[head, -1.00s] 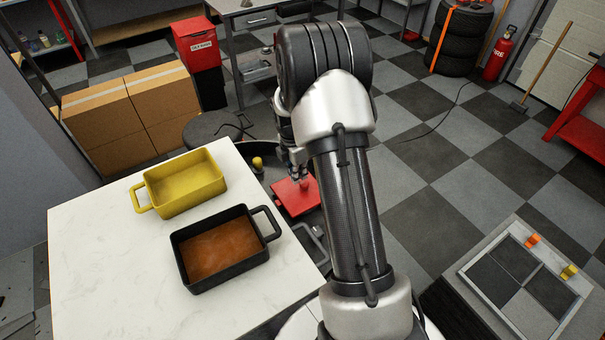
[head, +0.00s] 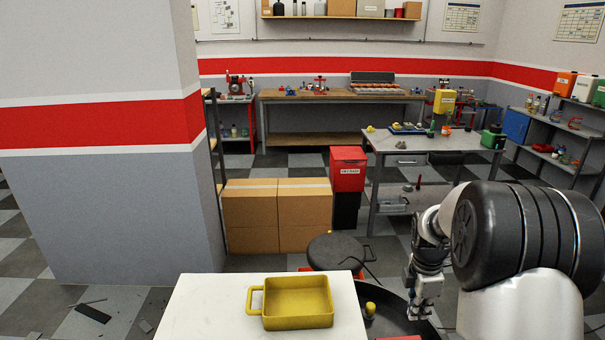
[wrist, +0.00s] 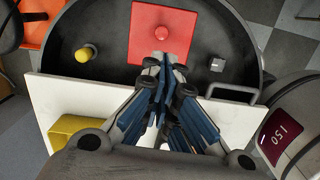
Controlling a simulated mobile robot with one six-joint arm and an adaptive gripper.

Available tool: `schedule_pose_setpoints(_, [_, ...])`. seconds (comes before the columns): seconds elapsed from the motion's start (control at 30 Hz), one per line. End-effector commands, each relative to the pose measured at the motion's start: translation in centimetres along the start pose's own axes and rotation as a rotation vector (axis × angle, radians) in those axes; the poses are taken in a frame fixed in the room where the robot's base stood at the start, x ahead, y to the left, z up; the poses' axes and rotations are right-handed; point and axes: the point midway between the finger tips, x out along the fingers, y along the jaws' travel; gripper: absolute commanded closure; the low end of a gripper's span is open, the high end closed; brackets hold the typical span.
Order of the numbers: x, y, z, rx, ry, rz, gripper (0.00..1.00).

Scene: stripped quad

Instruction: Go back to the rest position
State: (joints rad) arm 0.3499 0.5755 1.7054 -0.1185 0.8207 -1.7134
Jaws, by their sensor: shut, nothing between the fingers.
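My gripper (head: 421,312) hangs from the arm at the lower right of the head view, beyond the right side of the white table. In the wrist view my gripper (wrist: 163,72) is shut and empty, its fingers together. The fingertips show in front of a red square plate with a round knob (wrist: 145,38). Whether they touch it cannot be told.
The white table (head: 200,308) carries a yellow dish (head: 298,298). Beside it is a dark round tray (wrist: 225,45) with a yellow-knobbed piece (wrist: 84,53) and small grey block (wrist: 217,64). Cardboard boxes (head: 278,213), a red bin (head: 348,170) and a workbench (head: 430,141) stand beyond.

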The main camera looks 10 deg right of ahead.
Motion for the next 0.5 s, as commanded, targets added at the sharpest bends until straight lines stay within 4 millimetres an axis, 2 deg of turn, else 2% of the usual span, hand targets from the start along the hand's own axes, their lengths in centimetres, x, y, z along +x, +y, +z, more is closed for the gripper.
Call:
schedule_pose_setpoints(0.03, [-2.1,-0.4,-0.8,0.046,0.000,0.023,1.00])
schedule_pose_setpoints(0.17, [-7.6,-2.9,-3.5,0.243,0.013,0.080,1.00])
schedule_pose_setpoints(0.3, [-12.8,-7.1,-6.5,0.485,0.051,0.136,1.00])
schedule_pose_setpoints(0.5, [-17.6,-14.3,-10.0,0.826,0.142,0.201,1.00])
